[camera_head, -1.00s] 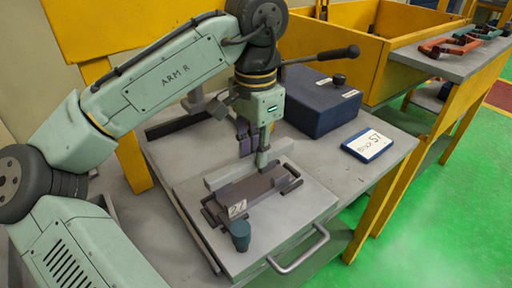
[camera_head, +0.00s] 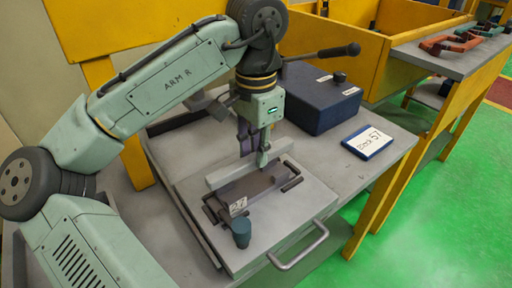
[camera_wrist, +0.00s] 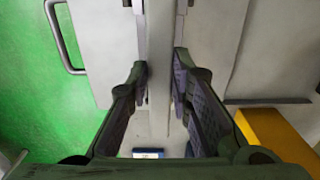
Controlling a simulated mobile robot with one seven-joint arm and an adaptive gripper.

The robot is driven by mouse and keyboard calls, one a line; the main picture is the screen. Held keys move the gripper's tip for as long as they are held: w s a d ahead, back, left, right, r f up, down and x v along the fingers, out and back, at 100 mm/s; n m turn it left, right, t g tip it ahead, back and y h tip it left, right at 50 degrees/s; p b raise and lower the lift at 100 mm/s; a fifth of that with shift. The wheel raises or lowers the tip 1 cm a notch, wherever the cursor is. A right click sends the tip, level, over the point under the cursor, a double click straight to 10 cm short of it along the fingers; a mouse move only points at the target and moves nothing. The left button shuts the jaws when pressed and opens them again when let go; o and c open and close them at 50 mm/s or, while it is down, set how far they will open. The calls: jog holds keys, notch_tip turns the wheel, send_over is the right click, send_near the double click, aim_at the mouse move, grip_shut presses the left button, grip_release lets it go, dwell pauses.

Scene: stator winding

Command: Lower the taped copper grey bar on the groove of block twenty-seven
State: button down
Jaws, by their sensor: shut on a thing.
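My gripper (camera_head: 256,156) is shut on a long, pale grey bar (camera_head: 226,173). In the wrist view, the bar (camera_wrist: 160,65) runs lengthwise between the two dark finger pads of my gripper (camera_wrist: 160,85). No copper colour or tape can be made out on it. The dark block (camera_head: 262,190) with a white "27" tag (camera_head: 238,206) lies on a grey plate below and in front of the bar. The bar looks roughly parallel to the block. Its groove is not clearly visible, and I cannot tell whether the bar touches the block.
A dark blue box (camera_head: 318,100) with a black lever is behind. A "Block 57" sign (camera_head: 369,142) lies right. Yellow bins (camera_head: 350,45) are at the back.

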jog(key=shift+f+b, duration=0.45)
jog(key=shift+f, duration=1.15)
jog(key=shift+f, duration=0.2)
jog(key=shift+f, duration=0.7)
jog(key=shift+r, duration=0.1)
jog(key=c, duration=1.4)
grip_release()
jog(key=shift+o, duration=0.3)
